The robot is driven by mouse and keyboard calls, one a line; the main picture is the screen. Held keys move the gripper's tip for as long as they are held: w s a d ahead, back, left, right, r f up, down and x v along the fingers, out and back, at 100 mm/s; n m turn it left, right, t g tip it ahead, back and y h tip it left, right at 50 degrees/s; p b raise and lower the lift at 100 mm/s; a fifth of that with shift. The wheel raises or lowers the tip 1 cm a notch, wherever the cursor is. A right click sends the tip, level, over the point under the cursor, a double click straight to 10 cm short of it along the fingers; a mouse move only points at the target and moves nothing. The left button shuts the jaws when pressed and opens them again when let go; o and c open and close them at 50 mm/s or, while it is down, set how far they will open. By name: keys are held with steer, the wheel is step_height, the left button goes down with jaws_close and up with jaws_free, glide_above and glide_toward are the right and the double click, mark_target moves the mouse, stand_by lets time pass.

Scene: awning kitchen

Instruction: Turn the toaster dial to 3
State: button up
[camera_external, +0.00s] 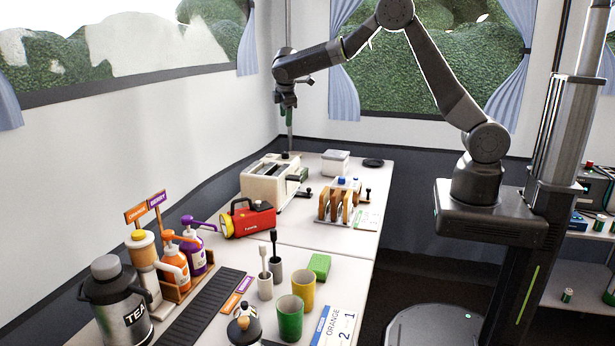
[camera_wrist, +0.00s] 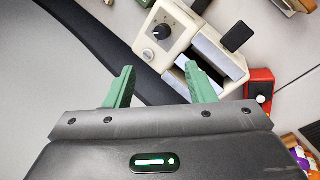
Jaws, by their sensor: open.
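The cream toaster (camera_external: 270,182) stands on the far part of the counter against the wall. In the wrist view its front panel (camera_wrist: 179,38) shows a black dial (camera_wrist: 161,30) with a light pointer and a round button below it. The numbers around the dial are too small to read. Beside the panel are the slots and a black lever (camera_wrist: 237,37). My gripper (camera_external: 288,112) is above the toaster, pointing down. In the wrist view its green fingers (camera_wrist: 160,88) are spread apart and empty, and the dial lies beyond them, untouched.
A red flashlight (camera_external: 252,219) lies in front of the toaster. A toast rack (camera_external: 338,203) and a white container (camera_external: 335,163) stand to its right. Orange and purple pump bottles (camera_external: 176,262), a tea urn (camera_external: 118,302) and cups (camera_external: 291,318) fill the near counter.

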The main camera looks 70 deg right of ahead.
steer(key=f+n+b, duration=0.1)
steer(key=n, duration=1.3)
glide_toward(285, 153)
steer(key=shift+g, duration=0.3)
steer(key=x, duration=0.9)
steer(key=shift+w+d+r+b, duration=0.1)
steer(key=shift+w+d+b, duration=0.05)
steer(key=shift+w+b, duration=0.15)
steer(key=shift+c, duration=0.4)
steer(key=c, duration=0.9)
